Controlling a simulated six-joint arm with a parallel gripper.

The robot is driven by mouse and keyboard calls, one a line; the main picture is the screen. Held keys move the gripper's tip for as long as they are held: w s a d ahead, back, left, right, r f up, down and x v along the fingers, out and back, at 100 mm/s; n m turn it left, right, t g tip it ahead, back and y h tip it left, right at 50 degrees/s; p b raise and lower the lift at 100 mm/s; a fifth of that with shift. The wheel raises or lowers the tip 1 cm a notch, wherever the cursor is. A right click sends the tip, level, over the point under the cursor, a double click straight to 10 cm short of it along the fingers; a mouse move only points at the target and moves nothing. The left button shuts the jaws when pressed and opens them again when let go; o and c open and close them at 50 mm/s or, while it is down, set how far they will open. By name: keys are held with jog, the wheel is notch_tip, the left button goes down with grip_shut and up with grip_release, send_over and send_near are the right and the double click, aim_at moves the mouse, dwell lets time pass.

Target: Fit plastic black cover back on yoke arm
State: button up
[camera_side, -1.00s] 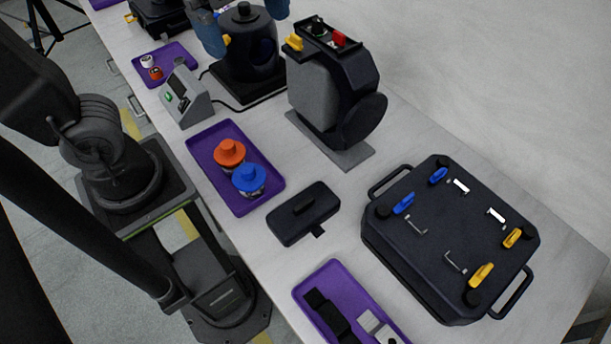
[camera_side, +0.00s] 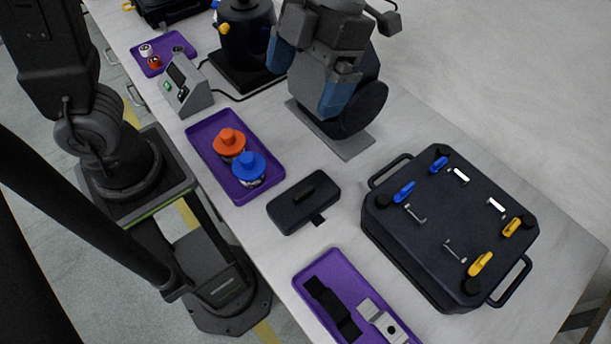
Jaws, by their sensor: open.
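The black plastic cover (camera_side: 296,208) lies flat on the table, with a raised grip on top and a small tab at its front edge. The yoke arm (camera_side: 358,112) is the upright dark and grey housing on a grey base plate behind it. My gripper (camera_side: 310,76) has two blue fingers spread apart, one at the left and one in front of the yoke arm. It is open, at the yoke arm's upper part, well away from the cover. My gripper hides the top of the yoke arm; whether it touches is unclear.
A purple tray (camera_side: 206,152) holds an orange-capped and a blue-capped container. Another purple tray (camera_side: 312,318) holds a black strap and a metal piece. A large black case (camera_side: 425,255) with blue and yellow latches stands at right. A grey control box (camera_side: 186,97) stands at left.

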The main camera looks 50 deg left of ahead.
aim_at(299, 195)
notch_tip(299, 195, down, 24)
jog(key=shift+r, duration=0.15)
jog(key=shift+x, duration=3.5)
jog(key=shift+c, duration=0.4)
jog(key=c, duration=0.8)
jog(key=shift+r, duration=3)
jog(key=shift+c, duration=0.2)
